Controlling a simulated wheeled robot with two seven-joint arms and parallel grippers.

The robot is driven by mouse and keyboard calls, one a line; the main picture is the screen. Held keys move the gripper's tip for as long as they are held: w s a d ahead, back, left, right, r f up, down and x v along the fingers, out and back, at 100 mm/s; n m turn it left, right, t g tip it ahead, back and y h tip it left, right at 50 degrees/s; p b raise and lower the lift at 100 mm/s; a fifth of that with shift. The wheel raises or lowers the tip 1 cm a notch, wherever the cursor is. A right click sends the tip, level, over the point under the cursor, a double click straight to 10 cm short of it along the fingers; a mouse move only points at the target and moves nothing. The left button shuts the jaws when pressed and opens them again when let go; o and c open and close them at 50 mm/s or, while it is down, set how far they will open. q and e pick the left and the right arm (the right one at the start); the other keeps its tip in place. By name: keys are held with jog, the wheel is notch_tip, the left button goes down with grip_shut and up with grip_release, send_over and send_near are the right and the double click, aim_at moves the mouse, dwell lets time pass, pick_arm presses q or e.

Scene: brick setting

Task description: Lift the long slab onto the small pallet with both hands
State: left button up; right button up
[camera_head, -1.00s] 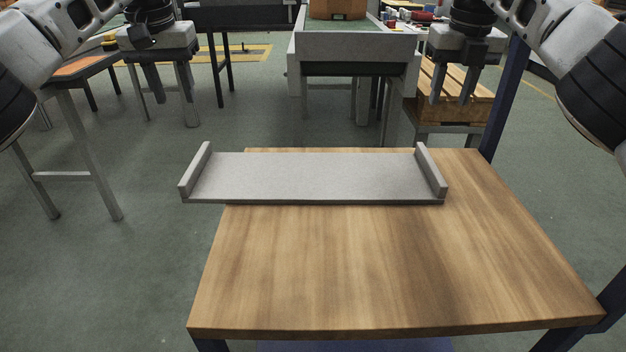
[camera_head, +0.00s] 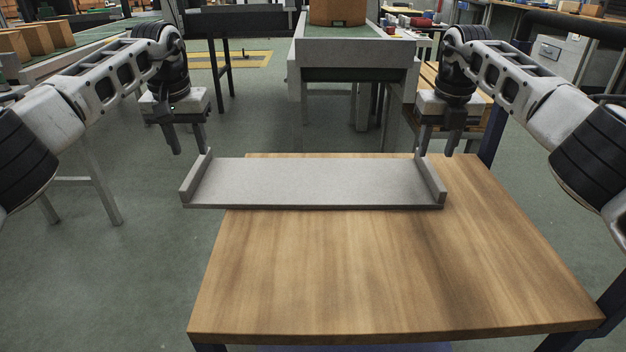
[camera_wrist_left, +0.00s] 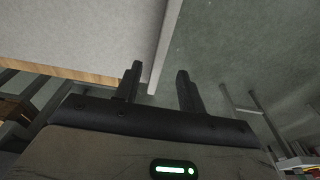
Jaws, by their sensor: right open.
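The long grey slab (camera_head: 315,180), with a raised lip at each end, lies flat on the wooden table (camera_head: 400,270). Its left end overhangs the table's left edge. My left gripper (camera_head: 189,151) is open and empty above the slab's left end. In the left wrist view, the slab's lip (camera_wrist_left: 166,40) runs towards the gap between the open fingers (camera_wrist_left: 158,76). My right gripper (camera_head: 436,154) is open and empty above the right end lip. A slatted wooden piece (camera_head: 430,74) is partly hidden behind my right gripper; I cannot tell whether it is the small pallet.
A grey bench (camera_head: 355,55) with a brown block (camera_head: 338,11) on it stands beyond the table. A conveyor with brown blocks (camera_head: 32,38) is at the far left. The front of the wooden table is bare. Open green floor lies to the left.

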aim_at(196, 166)
pick_arm(q)
jog(key=shift+w+f, duration=0.2)
jog(key=shift+f, duration=1.15)
jog(key=shift+w+f, duration=0.2)
jog(key=shift+f, duration=1.1)
pick_arm(e)
jog(key=shift+w+f, duration=0.2)
jog(key=shift+f, duration=1.15)
jog(key=shift+w+f, duration=0.15)
jog(key=shift+f, duration=1.2)
pick_arm(q)
jog(key=shift+c, duration=0.3)
pick_arm(e)
jog(key=shift+c, duration=0.3)
pick_arm(q)
grip_shut()
pick_arm(e)
grip_shut()
pick_arm(q)
jog(key=shift+r, duration=0.1)
pick_arm(e)
jog(key=shift+r, duration=0.1)
pick_arm(q)
jog(key=shift+w+r, duration=0.1)
jog(key=shift+r, duration=0.05)
pick_arm(e)
jog(key=shift+w+r, duration=0.1)
jog(key=shift+r, duration=0.1)
